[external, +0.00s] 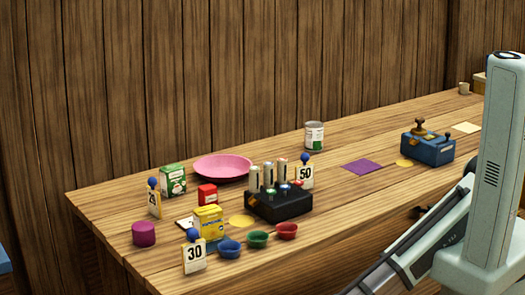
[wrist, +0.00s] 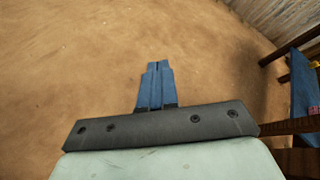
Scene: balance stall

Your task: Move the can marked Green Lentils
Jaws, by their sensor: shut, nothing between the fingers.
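A metal can (external: 314,136) with a white and green label stands upright at the back middle of the wooden table in the external view. Its label is too small to read, so I cannot tell for sure that it is the Green Lentils can. My gripper (wrist: 158,66) shows in the wrist view with its blue fingers together and nothing between them. Only bare brown ground lies beyond the fingertips there, and the can is not in that view. In the external view my fingers cannot be made out.
Left of the can are a pink plate (external: 222,168), a green box (external: 172,180) and a black rack (external: 278,205) with upright pieces. Small bowls (external: 258,239) line the front. A purple square (external: 361,167) lies flat right of the can, before a blue device (external: 428,147).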

